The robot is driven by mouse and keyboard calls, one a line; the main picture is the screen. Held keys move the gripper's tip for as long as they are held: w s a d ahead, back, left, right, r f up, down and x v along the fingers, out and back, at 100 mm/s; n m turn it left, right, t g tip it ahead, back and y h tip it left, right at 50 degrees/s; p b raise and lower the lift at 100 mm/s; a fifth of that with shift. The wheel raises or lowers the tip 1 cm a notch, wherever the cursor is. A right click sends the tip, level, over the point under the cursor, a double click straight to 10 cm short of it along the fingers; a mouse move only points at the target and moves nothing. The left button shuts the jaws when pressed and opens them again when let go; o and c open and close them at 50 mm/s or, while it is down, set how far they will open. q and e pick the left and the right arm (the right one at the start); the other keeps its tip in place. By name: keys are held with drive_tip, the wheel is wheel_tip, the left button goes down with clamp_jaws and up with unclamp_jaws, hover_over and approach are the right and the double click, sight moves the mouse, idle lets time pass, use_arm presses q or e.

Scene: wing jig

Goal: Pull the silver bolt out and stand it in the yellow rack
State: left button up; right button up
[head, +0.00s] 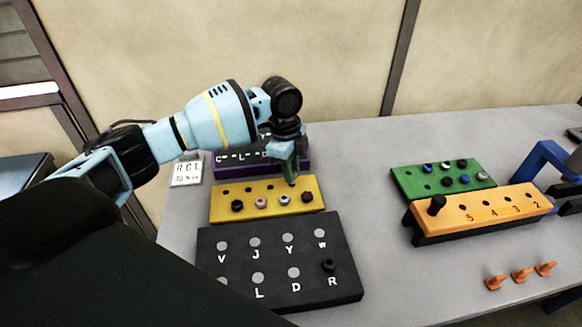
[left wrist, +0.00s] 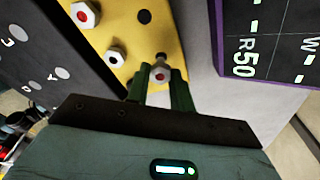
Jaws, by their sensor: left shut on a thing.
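The yellow rack (head: 217,211) lies flat on the table. It also shows in the left wrist view (left wrist: 180,20). My left gripper (head: 291,182) points down over the rack's back right corner. In the left wrist view its green fingers (left wrist: 160,85) are shut on a silver bolt (left wrist: 160,74) with a red centre. The bolt is close to the back right hole; whether it is in the hole is hidden. My right gripper is out of view.
A black lettered panel (head: 214,262) with a black knob (head: 328,265) lies in front of the rack. A purple-edged panel (head: 305,166) stands close behind. At right are a green rack (head: 408,182), an orange block (head: 455,216), a blue bracket (head: 548,155) and orange pegs (head: 521,274). The table between is clear.

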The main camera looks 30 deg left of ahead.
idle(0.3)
use_arm(q)
drive_tip(key=shift+f, duration=0.1)
drive_tip(key=shift+f, duration=1.1)
drive_tip(key=o, duration=1)
drive_tip(key=shift+o, duration=0.2)
